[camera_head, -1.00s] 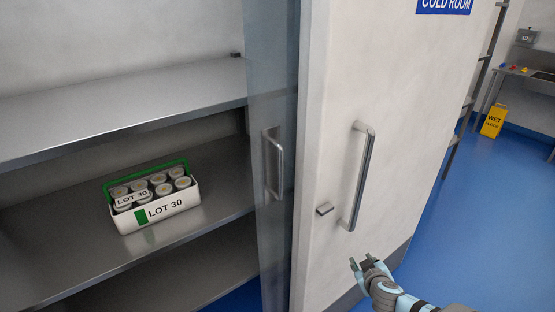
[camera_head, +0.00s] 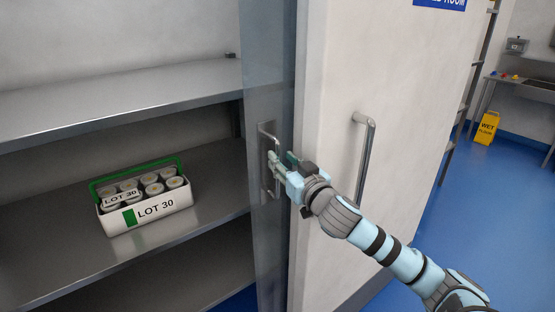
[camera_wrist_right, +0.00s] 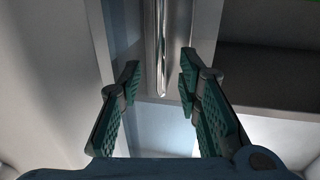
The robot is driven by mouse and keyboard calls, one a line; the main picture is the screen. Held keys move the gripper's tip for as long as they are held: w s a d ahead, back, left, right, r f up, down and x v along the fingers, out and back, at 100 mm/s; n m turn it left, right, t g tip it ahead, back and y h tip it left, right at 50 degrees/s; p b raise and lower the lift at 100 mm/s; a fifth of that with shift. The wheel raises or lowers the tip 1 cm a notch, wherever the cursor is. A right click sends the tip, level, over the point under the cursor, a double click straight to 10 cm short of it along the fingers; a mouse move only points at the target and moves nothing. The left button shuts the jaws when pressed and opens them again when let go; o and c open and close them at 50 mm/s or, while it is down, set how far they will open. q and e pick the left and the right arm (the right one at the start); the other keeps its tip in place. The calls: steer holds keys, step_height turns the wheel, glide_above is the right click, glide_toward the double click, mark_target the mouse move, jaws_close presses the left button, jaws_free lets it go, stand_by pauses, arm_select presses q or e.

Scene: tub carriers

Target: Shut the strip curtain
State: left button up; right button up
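The strip curtain (camera_head: 264,70) is a translucent bluish panel hanging at the left edge of the white cold room door, partly across the shelf opening. Its upright metal handle (camera_head: 265,133) is partly hidden by my right gripper (camera_head: 277,166). In the right wrist view, the handle's bar (camera_wrist_right: 161,45) lies between the two green-padded fingers of my right gripper (camera_wrist_right: 160,72), which is open. Gaps show on both sides of the bar, and I cannot tell how deep it sits between the fingers. My left gripper is not in view.
The white door (camera_head: 330,75) with its own long handle (camera_head: 369,150) stands right of the curtain, behind my right arm. A LOT 30 carrier (camera_head: 165,222) with a green handle sits on the middle steel shelf (camera_head: 60,262). A yellow wet-floor sign (camera_head: 487,128) stands far right.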

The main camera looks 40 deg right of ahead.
mark_target(278, 155)
steer(key=shift+x, duration=1.95)
steer(key=shift+a+r, duration=0.1)
jaws_close()
